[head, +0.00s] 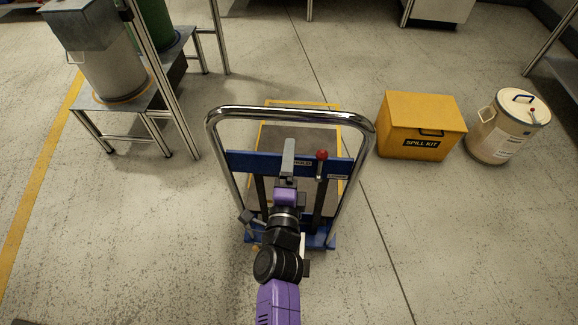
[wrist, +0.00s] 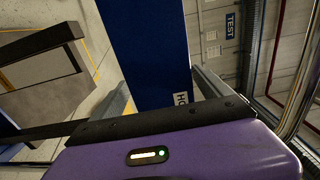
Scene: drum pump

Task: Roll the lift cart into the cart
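The lift cart (head: 240,161) stands in the middle of the head view, with a chrome push handle, a blue crossbar and a platform with yellow edges beyond it. A red knob (head: 322,155) sits on the crossbar's right part. My gripper (head: 288,155) is at the middle of the crossbar, inside the handle loop. In the wrist view, the gripper's grey fingers (wrist: 160,95) are apart, with the blue crossbar (wrist: 145,50) and a partly hidden white label between them. Whether they press on it cannot be told. No second cart is clearly seen.
A yellow spill kit box (head: 420,125) and a cream lidded drum (head: 505,127) stand to the right. A metal stand (head: 150,115) with containers is at the upper left. A yellow floor line (head: 38,180) runs along the left. The floor beyond the platform looks clear.

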